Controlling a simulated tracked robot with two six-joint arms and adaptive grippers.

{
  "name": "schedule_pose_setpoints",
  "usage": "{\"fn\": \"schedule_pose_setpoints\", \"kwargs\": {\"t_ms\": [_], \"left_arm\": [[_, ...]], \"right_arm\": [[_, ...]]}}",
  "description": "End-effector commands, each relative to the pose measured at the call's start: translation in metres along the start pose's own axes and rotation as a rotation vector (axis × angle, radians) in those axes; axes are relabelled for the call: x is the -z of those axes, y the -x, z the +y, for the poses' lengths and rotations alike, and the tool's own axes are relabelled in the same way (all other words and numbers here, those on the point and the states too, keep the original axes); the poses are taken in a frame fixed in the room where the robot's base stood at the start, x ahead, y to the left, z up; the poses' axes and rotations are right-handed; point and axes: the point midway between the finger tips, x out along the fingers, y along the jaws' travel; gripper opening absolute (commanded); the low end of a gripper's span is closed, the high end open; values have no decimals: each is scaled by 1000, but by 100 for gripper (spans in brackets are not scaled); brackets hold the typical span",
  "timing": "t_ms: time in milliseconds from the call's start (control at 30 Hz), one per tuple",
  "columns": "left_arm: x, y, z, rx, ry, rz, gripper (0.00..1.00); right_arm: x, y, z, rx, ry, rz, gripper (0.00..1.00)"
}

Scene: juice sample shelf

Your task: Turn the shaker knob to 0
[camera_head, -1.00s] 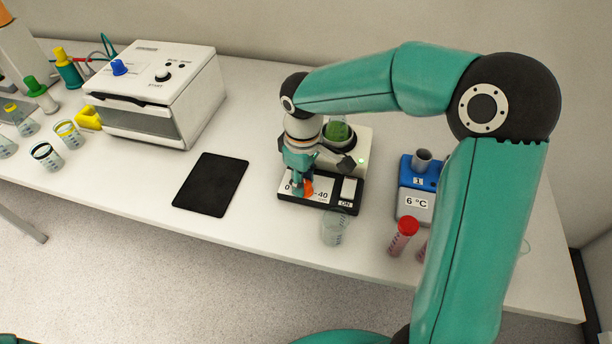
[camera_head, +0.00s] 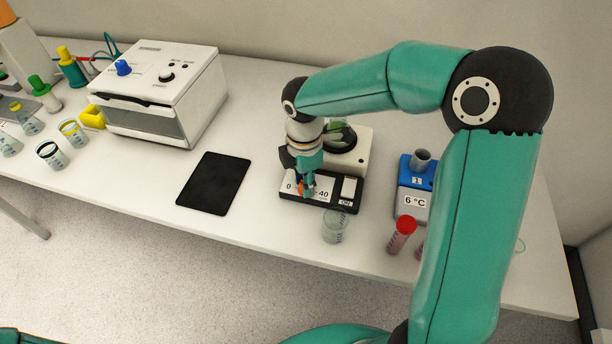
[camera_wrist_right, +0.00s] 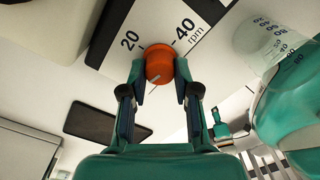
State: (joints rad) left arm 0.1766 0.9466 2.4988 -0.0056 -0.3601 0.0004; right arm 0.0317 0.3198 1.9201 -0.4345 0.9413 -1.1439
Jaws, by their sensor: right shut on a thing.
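The shaker (camera_head: 347,157) is a white unit with a black-edged front panel, on the bench right of centre. Its orange knob (camera_wrist_right: 158,65) shows in the right wrist view, with labels 20 and 40 rpm beyond it. A pale mark on the knob faces down toward my gripper in that view. My right gripper (camera_wrist_right: 160,76) is shut on the knob, one finger on each side. In the head view, my right gripper (camera_head: 304,190) covers most of the knob and part of the scale between 0 and 40. My left gripper is out of view.
A clear beaker (camera_head: 335,226) stands just in front of the shaker. A red-capped tube (camera_head: 402,234) and a blue 6 °C unit (camera_head: 412,188) are to the right. A black pad (camera_head: 213,184) lies left, with bare bench between it and the shaker.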

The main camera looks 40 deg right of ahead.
Motion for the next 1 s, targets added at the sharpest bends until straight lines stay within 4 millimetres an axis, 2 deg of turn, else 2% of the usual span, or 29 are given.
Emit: {"fn": "schedule_pose_setpoints", "kwargs": {"t_ms": [33, 400, 933, 967, 1000], "left_arm": [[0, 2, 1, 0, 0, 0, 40], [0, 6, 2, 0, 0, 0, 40], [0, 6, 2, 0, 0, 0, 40], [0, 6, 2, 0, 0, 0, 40], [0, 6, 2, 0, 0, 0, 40]], "right_arm": [[-4, 0, 0, 3, 34, -9, 0], [-5, 1, 1, -1, 211, -9, 0], [-4, 2, 2, -7, 240, -8, 0], [-4, 2, 2, -8, 240, -8, 32], [-4, 2, 2, -8, 239, -7, 39]]}}
